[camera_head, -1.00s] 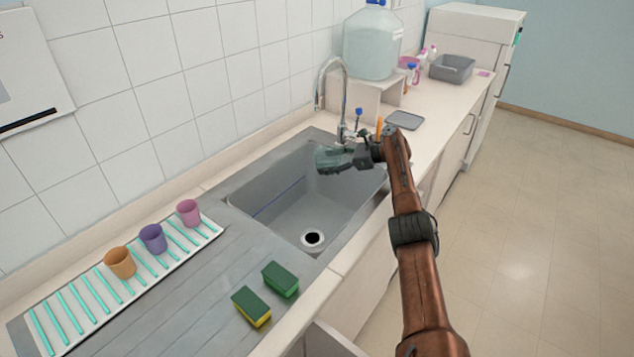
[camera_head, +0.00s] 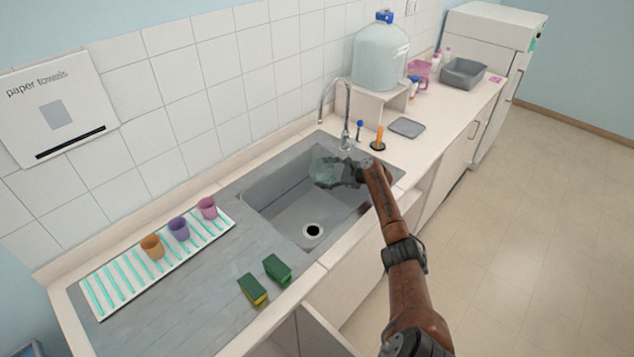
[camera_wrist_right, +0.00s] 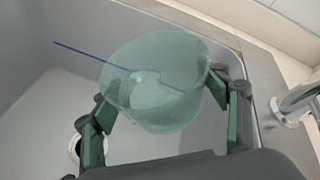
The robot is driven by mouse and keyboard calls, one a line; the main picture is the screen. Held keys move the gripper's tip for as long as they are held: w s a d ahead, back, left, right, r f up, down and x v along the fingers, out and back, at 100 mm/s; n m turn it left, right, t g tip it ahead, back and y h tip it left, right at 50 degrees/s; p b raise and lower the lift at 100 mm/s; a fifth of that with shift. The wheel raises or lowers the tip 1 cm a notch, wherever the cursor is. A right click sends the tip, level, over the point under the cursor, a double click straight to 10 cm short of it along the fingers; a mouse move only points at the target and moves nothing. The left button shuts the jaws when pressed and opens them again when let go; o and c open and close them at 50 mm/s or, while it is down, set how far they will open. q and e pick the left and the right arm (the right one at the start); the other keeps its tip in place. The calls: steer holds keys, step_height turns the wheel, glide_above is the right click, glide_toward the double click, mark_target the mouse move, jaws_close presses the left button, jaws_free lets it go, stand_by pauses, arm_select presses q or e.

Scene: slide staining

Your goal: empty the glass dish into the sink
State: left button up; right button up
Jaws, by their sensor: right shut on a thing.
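The glass dish (camera_head: 325,171) is a pale green, see-through bowl above the far right part of the sink (camera_head: 268,196). My right gripper (camera_head: 343,173) is shut on the dish and holds it over the basin. In the right wrist view the dish (camera_wrist_right: 156,82) sits between the two green fingers of the gripper (camera_wrist_right: 165,110). I cannot tell from the see-through glass how much is inside it. The sink's drain (camera_head: 313,231) is open to view at the near right of the basin. My left gripper is not in view.
The tap (camera_head: 346,105) stands behind the dish, close to it. Two sponges (camera_head: 265,280) lie on the drainboard, and several cups stand on a striped mat (camera_head: 110,288) at left. A water jug (camera_head: 380,55) stands on a shelf beyond the sink.

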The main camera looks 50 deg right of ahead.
steer(key=r, duration=0.1)
steer(key=r+p, duration=0.1)
steer(key=shift+s+a+r+n, duration=0.15)
steer(key=shift+s+r+n, duration=0.15)
steer(key=shift+r, duration=0.05)
steer(key=shift+s+a+n+h, duration=0.2)
steer(key=shift+a+n+h, duration=0.1)
steer(key=shift+a, duration=0.15)
steer(key=shift+w+f, duration=0.1)
steer(key=shift+f, duration=0.1)
steer(key=shift+w, duration=0.1)
steer(key=shift+r+n+t+h, duration=0.25)
steer(key=shift+n+t+h, duration=0.05)
steer(key=shift+s+r, duration=0.15)
steer(key=shift+s, duration=0.05)
steer(key=shift+a, duration=0.15)
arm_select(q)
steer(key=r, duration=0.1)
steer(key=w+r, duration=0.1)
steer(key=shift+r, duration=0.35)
arm_select(e)
steer(key=shift+w, duration=0.15)
